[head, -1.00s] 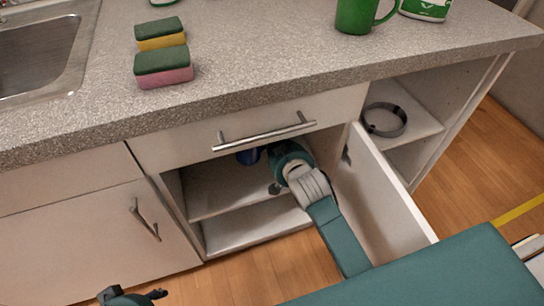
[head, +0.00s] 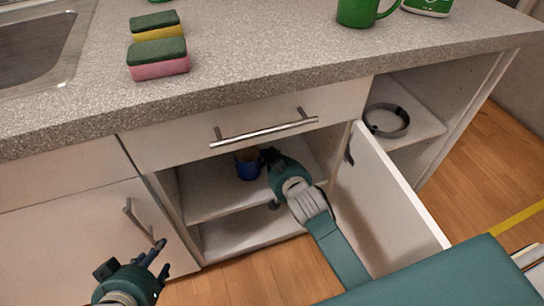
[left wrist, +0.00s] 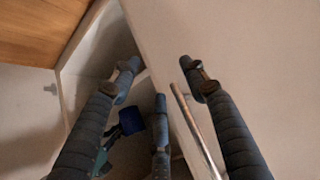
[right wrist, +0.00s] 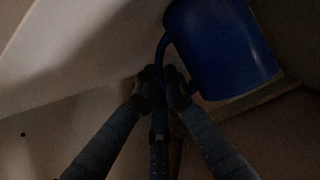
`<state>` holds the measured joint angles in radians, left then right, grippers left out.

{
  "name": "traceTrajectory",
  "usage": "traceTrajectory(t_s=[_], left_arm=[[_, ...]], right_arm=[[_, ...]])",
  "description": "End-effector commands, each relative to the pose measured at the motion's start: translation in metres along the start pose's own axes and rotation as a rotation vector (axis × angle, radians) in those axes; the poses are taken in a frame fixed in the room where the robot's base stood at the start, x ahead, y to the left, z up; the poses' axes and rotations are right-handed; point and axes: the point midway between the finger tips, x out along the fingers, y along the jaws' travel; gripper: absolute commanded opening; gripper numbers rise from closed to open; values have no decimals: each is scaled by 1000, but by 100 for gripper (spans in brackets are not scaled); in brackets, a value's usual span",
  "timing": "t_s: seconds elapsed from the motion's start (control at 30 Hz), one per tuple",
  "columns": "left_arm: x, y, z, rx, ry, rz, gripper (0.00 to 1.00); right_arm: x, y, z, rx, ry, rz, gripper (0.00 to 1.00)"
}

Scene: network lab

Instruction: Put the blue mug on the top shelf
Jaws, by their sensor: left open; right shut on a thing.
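The blue mug (head: 248,168) is inside the open cabinet, over the upper shelf board (head: 203,204). I cannot tell whether it touches the board. My right gripper (head: 266,160) reaches into the cabinet at the mug's right side. In the right wrist view the mug (right wrist: 222,48) is large, and the fingers (right wrist: 162,88) are shut on its handle. My left gripper (head: 160,258) is open and empty, in front of the closed door on the left. In the left wrist view a dark blue shape, probably the mug (left wrist: 132,121), shows between its fingers (left wrist: 160,72).
The cabinet door (head: 390,205) stands open to the right of my right arm. A drawer handle (head: 263,133) juts out above the opening. Sponges (head: 158,58) and a green mug (head: 357,10) stand on the counter. A grey ring-shaped coil (head: 386,121) lies on the open side shelf.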

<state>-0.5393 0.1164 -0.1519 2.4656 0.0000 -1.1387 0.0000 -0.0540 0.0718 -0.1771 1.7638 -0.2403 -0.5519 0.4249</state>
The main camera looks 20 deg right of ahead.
Motion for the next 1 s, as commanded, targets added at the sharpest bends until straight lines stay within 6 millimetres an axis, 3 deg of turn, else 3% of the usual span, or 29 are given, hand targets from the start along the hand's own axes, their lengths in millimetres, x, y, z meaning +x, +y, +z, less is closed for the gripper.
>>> traceTrajectory(t_s=[0.3,0.33,0.4,0.43,0.8,1.0], left_arm=[[0,0,-2,0,11,0,45],[0,0,-3,0,13,1,45],[0,0,-3,0,13,0,45],[0,0,-3,0,13,0,45],[-1,0,-1,0,-1,0,45],[-10,-4,34,-3,-143,-7,45]], right_arm=[[1,0,1,1,3,0,0],[1,0,2,0,0,1,14],[1,0,2,0,0,1,28],[1,0,2,0,0,1,29],[-2,0,-1,0,0,0,29],[-20,0,-1,1,-1,0,29]])
